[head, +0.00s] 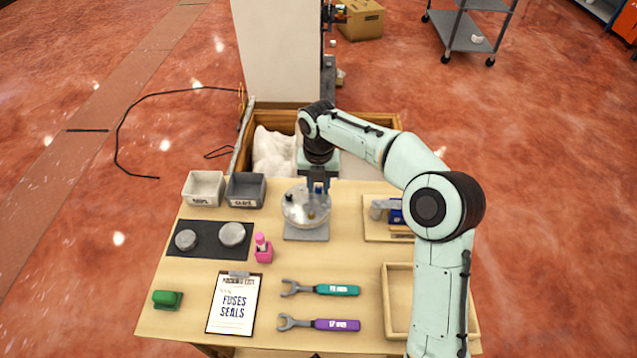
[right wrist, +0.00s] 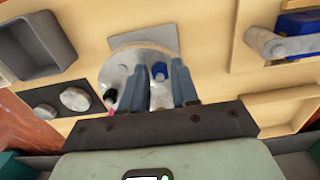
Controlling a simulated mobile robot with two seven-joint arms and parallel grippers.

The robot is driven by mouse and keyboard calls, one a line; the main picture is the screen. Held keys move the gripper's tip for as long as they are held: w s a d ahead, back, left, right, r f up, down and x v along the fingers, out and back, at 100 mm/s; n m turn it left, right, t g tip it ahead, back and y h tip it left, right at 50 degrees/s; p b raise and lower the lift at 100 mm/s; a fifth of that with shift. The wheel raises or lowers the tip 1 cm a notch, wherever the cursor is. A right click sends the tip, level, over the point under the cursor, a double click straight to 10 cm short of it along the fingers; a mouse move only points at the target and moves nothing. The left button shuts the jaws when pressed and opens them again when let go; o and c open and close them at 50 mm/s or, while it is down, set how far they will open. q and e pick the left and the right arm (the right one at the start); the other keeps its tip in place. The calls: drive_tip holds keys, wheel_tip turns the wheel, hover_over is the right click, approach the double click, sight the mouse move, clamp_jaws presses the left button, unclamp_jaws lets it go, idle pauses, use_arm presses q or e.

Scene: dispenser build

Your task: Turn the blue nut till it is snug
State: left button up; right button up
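The round metal dispenser plate (head: 298,212) sits on a grey square base (head: 306,234) at the back middle of the table. The blue nut (head: 318,187) is at its far side, with a black post (head: 289,197) and a brass-coloured one (head: 311,215) nearby. My right gripper (head: 318,188) points down over the nut. In the right wrist view, the blue nut (right wrist: 159,70) shows between the two fingers (right wrist: 162,72), which stand apart with small gaps beside it. Whether the fingers touch the nut is hard to see. My left gripper is not in view.
Two bins (head: 203,188) (head: 245,189) stand left of the plate. A black mat (head: 209,252) with two round metal pieces, a pink holder (head: 263,253), a clipboard (head: 233,302) and two wrenches (head: 337,290) (head: 337,324) lie nearer. A wooden tray (head: 397,300) is at right.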

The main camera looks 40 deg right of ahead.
clamp_jaws()
drive_tip(key=shift+r+m+p, duration=0.2)
drive_tip(key=shift+m+p, duration=0.6)
drive_tip(key=m+p, duration=0.1)
drive_tip(key=m, duration=0.1)
drive_tip(key=shift+m+p, duration=0.3)
drive_tip(key=shift+p, duration=0.1)
drive_tip(key=m+p, duration=0.1)
drive_tip(key=m, duration=0.1)
drive_tip(key=shift+m, duration=0.3)
drive_tip(key=m+p, duration=0.2)
drive_tip(key=m, duration=0.3)
drive_tip(key=shift+m, duration=0.3)
drive_tip(key=m+p, duration=0.1)
drive_tip(key=m, duration=0.4)
drive_tip(key=shift+m, duration=0.3)
drive_tip(key=shift+p, duration=0.3)
